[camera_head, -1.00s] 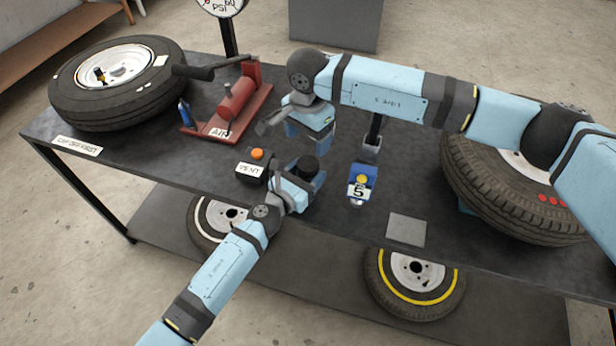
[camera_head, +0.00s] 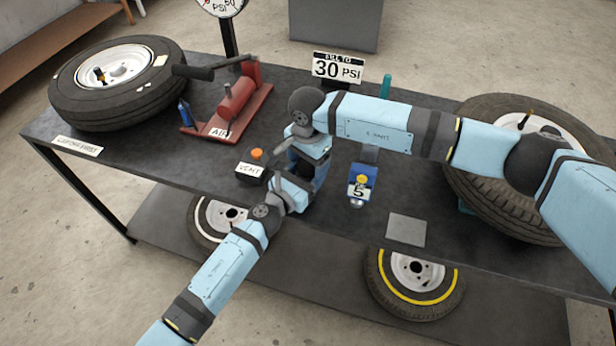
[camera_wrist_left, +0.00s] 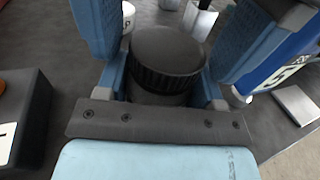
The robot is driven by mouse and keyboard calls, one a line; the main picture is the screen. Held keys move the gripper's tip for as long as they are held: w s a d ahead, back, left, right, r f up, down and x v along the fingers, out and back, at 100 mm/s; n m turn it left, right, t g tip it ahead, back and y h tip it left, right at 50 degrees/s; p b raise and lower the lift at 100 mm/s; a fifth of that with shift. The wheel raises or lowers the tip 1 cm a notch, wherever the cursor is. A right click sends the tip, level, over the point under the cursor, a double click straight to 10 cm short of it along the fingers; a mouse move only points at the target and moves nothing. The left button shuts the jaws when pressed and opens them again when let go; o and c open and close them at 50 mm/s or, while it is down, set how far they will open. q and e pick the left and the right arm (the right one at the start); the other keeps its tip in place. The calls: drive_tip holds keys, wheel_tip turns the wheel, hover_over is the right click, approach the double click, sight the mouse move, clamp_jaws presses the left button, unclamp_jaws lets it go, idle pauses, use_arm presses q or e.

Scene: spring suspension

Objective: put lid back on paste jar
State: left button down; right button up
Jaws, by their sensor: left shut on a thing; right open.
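In the left wrist view a black round lid (camera_wrist_left: 167,50) with a ribbed rim sits at the top of a dark jar (camera_wrist_left: 158,97); I cannot tell whether it is fully seated. My left gripper (camera_wrist_left: 160,85) is shut on the jar, one finger on each side. In the head view my left gripper (camera_head: 297,188) is low over the bench near its front edge. My right gripper (camera_head: 314,170) is directly above it, open, its blue fingers on either side of the lid in the wrist view. In the head view the arms mostly hide the jar and lid.
The VENT box (camera_head: 250,170) with its orange button stands close left of my grippers. A blue device marked 5 (camera_head: 362,184) stands close right. A grey square plate (camera_head: 406,230) lies right of that. Tyres (camera_head: 120,112) and a red air pump (camera_head: 236,100) occupy the bench.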

drive_tip(key=c, duration=0.9)
drive_tip(key=o, duration=1)
drive_tip(key=shift+r, duration=0.15)
wheel_tip(320, 180, up, 4)
drive_tip(key=shift+f, duration=0.15)
drive_tip(key=shift+r, duration=0.3)
drive_tip(key=shift+c, duration=0.5)
